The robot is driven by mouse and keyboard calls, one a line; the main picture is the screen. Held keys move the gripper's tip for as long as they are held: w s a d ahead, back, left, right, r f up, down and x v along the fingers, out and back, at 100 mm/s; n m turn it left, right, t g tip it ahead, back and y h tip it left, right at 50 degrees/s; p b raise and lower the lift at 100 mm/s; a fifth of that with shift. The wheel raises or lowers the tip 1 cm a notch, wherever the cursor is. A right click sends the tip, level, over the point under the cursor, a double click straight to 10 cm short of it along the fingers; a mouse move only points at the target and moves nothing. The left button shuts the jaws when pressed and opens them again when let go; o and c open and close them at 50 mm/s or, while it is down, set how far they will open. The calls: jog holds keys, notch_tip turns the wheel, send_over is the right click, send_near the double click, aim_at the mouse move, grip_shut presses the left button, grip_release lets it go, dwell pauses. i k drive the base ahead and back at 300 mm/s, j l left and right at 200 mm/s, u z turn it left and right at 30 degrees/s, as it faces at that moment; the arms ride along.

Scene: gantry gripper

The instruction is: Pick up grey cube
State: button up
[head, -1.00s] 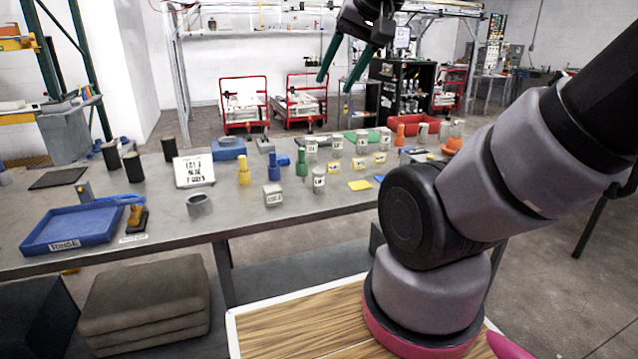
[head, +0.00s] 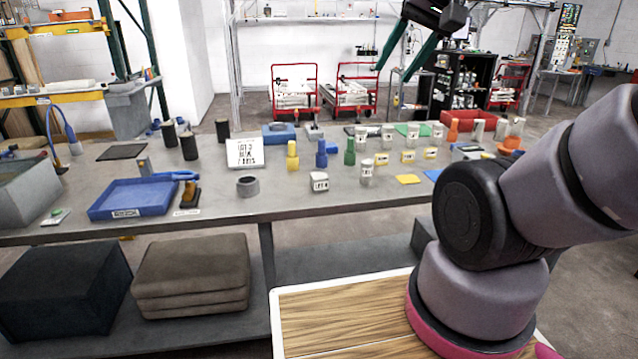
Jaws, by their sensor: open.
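The grey cube (head: 319,182) is a small light grey block with a white label on its front. It stands upright on the grey table (head: 225,215) near the front edge, in the head view. My gripper (head: 392,74) is at the top of the view, high above the table, with two green fingers pointing down. The fingers are apart with nothing between them. In the picture it is above and to the right of the cube, well clear of it.
A grey ring (head: 247,186) lies left of the cube and a labelled jar (head: 366,172) stands to its right. Yellow (head: 292,156), blue (head: 321,154) and green (head: 349,152) bottle-like pieces stand behind. A blue tray (head: 130,199) is at left. The table directly before the cube is bare.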

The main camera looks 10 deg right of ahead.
aim_at(319, 181)
jog(key=j, duration=0.7)
jog(key=k+j, duration=0.1)
jog(key=j, duration=0.6)
jog(key=i+z, duration=0.05)
